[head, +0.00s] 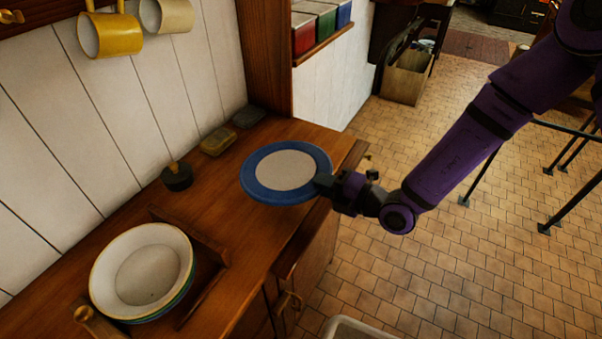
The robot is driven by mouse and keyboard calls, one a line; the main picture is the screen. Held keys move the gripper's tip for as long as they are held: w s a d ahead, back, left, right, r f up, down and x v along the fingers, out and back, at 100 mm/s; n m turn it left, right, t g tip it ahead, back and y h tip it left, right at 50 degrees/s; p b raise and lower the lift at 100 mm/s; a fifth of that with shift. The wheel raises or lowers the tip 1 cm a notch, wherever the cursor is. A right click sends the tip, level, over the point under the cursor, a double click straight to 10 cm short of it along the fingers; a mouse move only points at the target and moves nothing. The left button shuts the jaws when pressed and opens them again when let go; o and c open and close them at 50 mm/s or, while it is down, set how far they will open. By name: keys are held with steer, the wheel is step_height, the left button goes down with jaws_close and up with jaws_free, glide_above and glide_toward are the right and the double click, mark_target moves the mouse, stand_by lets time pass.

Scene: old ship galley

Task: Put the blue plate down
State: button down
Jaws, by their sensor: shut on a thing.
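The blue plate (256,188) has a broad blue rim and a pale grey-white centre. It appears level, over the far right part of the wooden counter (237,228). My gripper (323,186) is at the plate's right edge and is shut on its rim. The fingertips are small and partly hidden against the rim. I cannot tell whether the plate's underside touches the counter or is a little above it.
Stacked bowls (141,272) sit in a wooden rack at the counter's near left. A dark round object with a knob (177,178), a yellowish block (217,141) and a grey block (249,117) line the wall. Mugs (109,34) hang above. Bare counter lies between rack and plate.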

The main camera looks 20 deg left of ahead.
mark_target(318, 209)
steer(key=shift+a+f, duration=0.15)
steer(key=shift+a, duration=0.25)
steer(key=shift+f, duration=3.2)
steer(key=shift+f, duration=0.55)
